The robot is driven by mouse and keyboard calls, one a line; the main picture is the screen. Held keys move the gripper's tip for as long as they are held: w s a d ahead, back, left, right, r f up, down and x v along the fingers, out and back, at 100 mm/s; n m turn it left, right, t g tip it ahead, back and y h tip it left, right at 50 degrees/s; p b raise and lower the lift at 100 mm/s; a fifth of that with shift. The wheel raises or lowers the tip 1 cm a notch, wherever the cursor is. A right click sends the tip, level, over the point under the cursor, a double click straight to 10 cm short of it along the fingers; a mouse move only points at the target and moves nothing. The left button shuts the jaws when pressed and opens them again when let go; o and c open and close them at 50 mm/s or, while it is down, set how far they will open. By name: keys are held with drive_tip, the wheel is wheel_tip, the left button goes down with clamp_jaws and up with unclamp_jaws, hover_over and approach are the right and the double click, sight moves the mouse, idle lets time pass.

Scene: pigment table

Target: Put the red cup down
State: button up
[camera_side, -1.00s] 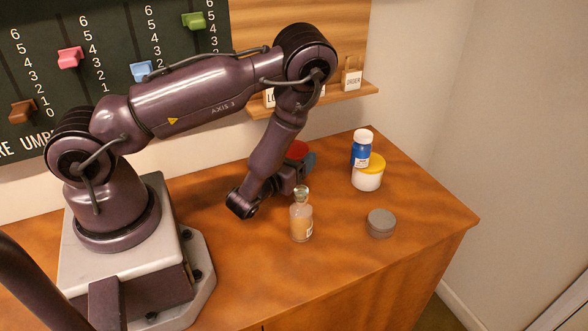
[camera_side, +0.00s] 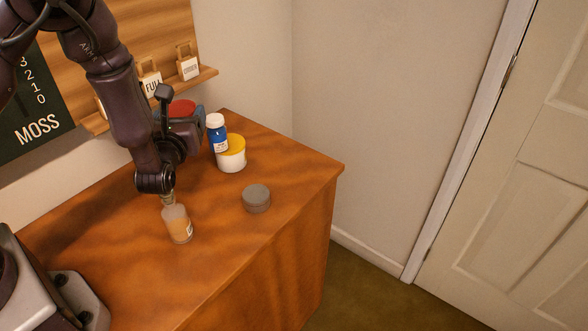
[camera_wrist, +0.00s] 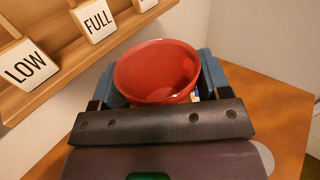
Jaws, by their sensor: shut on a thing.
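The red cup (camera_wrist: 157,70) is between the two blue fingers of my gripper (camera_wrist: 158,84) in the wrist view, shut on its sides. I see its open rim and empty-looking inside. In the side view the red cup (camera_side: 183,107) shows only at its top; my gripper (camera_side: 185,122) and wrist hide the rest. My gripper holds it raised over the back of the wooden table (camera_side: 110,250), near the wall shelf. The cup's base is hidden, so the gap under it cannot be judged exactly.
A blue bottle with a white cap (camera_side: 219,138) and a white jar with a yellow lid (camera_side: 232,158) stand close right of my gripper. A corked glass bottle (camera_side: 178,226) and a grey round tin (camera_side: 256,198) stand in front. The shelf (camera_side: 203,77) holds labelled blocks. The front right tabletop is clear.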

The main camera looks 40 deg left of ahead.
drive_tip(key=w+d+f+m+t+h, duration=0.15)
drive_tip(key=w+d, duration=0.35)
drive_tip(key=d, duration=0.7)
drive_tip(key=w+f, duration=0.3)
drive_tip(key=w, duration=0.1)
drive_tip(key=w+d+f, duration=0.1)
drive_tip(key=w+f, duration=0.2)
drive_tip(key=w, duration=0.2)
drive_tip(key=w+f, duration=0.3)
drive_tip(key=w, duration=0.1)
drive_tip(key=shift+w+d, duration=0.25)
drive_tip(key=shift+w, duration=0.1)
drive_tip(key=shift+w+f, duration=0.15)
drive_tip(key=shift+f, duration=1.65)
drive_tip(key=shift+f, duration=0.1)
drive_tip(key=o, duration=0.9)
